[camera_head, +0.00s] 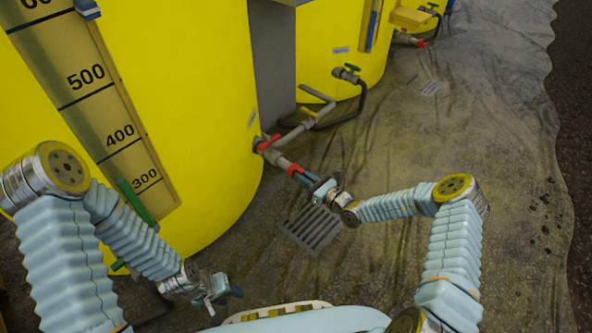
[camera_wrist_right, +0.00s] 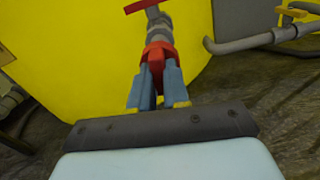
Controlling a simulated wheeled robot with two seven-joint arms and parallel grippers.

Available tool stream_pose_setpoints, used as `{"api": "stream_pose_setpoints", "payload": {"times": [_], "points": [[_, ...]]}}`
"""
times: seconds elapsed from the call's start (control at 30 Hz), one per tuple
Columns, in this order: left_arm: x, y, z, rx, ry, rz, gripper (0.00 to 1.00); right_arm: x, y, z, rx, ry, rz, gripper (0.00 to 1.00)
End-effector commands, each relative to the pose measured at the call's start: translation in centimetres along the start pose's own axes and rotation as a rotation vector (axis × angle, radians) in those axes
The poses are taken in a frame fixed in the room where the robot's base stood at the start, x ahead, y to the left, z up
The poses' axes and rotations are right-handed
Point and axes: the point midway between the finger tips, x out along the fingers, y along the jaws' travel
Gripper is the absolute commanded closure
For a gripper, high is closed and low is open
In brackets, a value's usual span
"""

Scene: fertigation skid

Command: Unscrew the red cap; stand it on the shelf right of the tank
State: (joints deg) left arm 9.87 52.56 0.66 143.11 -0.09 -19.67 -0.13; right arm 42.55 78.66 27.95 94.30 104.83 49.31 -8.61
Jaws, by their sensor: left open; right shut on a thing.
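The red cap (camera_head: 294,170) is at the end of the grey outlet pipe low on the near yellow tank (camera_head: 215,90). It also shows in the right wrist view (camera_wrist_right: 158,50), between the fingers. My right gripper (camera_head: 304,178) is shut on the cap, its blue-grey fingers (camera_wrist_right: 155,80) on either side of it. The cap is in line with the pipe fitting (camera_wrist_right: 158,28); whether its thread is loose I cannot tell. My left gripper (camera_head: 224,296) is open and empty, low in front of the tank. I cannot make out the shelf for certain.
A red valve handle (camera_head: 268,143) sits on the pipe just behind the cap. A grey panel (camera_head: 273,65) stands between the tanks. A slotted grate (camera_head: 313,229) lies below the right gripper. The sheeted floor to the right (camera_head: 450,130) is mostly clear.

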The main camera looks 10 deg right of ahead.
Motion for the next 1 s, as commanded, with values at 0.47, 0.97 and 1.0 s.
{"api": "stream_pose_setpoints", "payload": {"times": [0.47,0.97,1.0], "points": [[-1.5,0.4,-0.1,-0.001,0.003,-0.002,0.55,-1.0,0.0,0.1,-0.123,0.001,-0.001,1.00],[-2.4,0.8,-0.1,-0.001,0.003,-0.002,0.55,-3.0,0.0,0.1,-0.121,0.001,-0.001,1.00],[-2.4,0.8,-0.1,-0.001,0.003,-0.002,0.55,-3.1,0.0,0.0,-0.121,0.001,-0.001,1.00]]}}
